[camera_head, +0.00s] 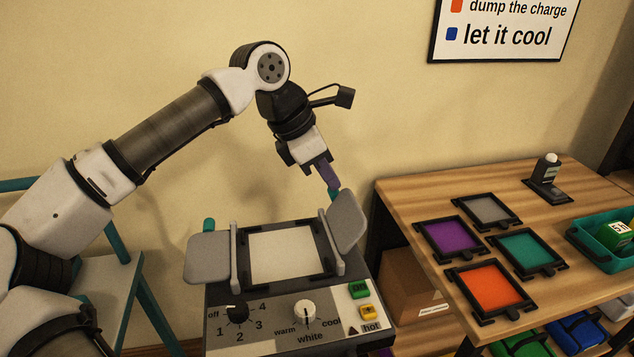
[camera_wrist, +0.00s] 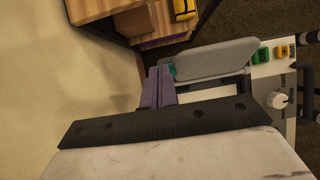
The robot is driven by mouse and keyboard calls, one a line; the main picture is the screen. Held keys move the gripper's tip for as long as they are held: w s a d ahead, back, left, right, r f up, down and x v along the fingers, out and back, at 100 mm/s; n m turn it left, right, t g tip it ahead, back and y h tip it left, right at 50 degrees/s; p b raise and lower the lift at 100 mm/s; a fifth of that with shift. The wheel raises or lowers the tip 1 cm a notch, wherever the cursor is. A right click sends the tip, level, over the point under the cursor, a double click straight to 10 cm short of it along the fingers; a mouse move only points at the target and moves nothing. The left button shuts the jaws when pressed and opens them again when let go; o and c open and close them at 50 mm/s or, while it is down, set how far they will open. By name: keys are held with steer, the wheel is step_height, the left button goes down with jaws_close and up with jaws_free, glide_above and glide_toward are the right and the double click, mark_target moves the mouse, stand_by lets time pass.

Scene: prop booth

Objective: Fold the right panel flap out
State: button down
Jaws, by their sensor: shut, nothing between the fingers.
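The panel (camera_head: 295,300) is a grey box with a white plate (camera_head: 285,254), knobs and buttons on its front. Its right flap (camera_head: 348,224) is a grey plate that stands tilted up and leans outward. Its left flap (camera_head: 208,258) lies folded outward with a teal tab at its back. My gripper (camera_head: 332,188) is shut and empty, with its purple fingertips at the upper edge of the right flap, by a teal tab. In the wrist view the fingers (camera_wrist: 158,88) lie beside the right flap (camera_wrist: 215,62); I cannot tell whether they touch it.
A wooden table (camera_head: 420,200) stands to the right with purple, grey, teal and orange framed squares. A small stamp-like device (camera_head: 548,180) and a teal tray (camera_head: 600,250) are on it. A cardboard box (camera_head: 410,285) sits below. A teal chair or frame (camera_head: 120,285) stands at the left.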

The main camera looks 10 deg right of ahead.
steer(key=shift+d+f+b, duration=0.35)
steer(key=shift+d+b, duration=0.2)
steer(key=shift+d, duration=0.25)
steer(key=shift+d+f+b, duration=0.35)
steer(key=shift+d+b, duration=0.2)
steer(key=shift+d, duration=0.2)
steer(key=shift+r, duration=0.15)
stand_by(0.3)
